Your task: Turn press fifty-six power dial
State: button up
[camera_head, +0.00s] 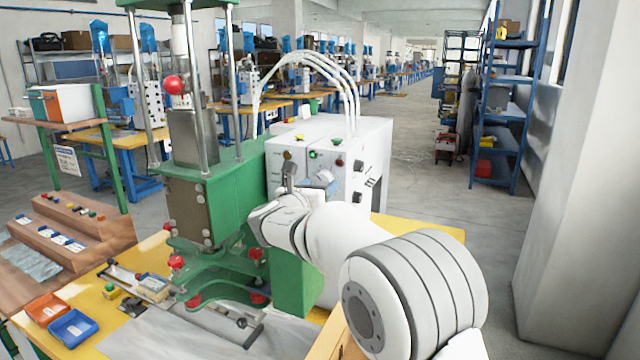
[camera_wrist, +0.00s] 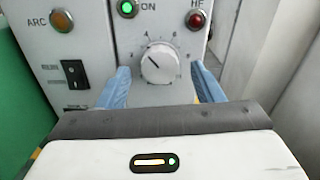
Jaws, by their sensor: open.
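The power dial (camera_wrist: 161,63) is a round white knob with a dark pointer line, on the light grey front panel of the press's control box. In the wrist view its pointer is turned toward the upper left of the printed scale. My gripper (camera_wrist: 163,84) is open, with one blue finger at the lower left of the dial and the other at its lower right. I see no finger touching the dial. In the head view the control box (camera_head: 375,140) stands behind the green press (camera_head: 222,200), and my gripper (camera_head: 290,172) is in front of its panel.
Above the dial are an amber ARC lamp (camera_wrist: 62,20), a lit green ON lamp (camera_wrist: 127,8) and a red HF lamp (camera_wrist: 196,19). A black rocker switch (camera_wrist: 75,73) is left of the dial. Orange (camera_head: 46,309) and blue (camera_head: 73,328) trays lie on the yellow bench.

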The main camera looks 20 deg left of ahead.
jog(key=shift+w, duration=0.3)
jog(key=c, duration=0.9)
jog(key=shift+d, duration=0.25)
jog(key=shift+c, duration=0.3)
jog(key=shift+a, duration=0.2)
jog(key=shift+b, duration=0.4)
jog(key=shift+m+b, duration=0.3)
jog(key=shift+m, duration=0.1)
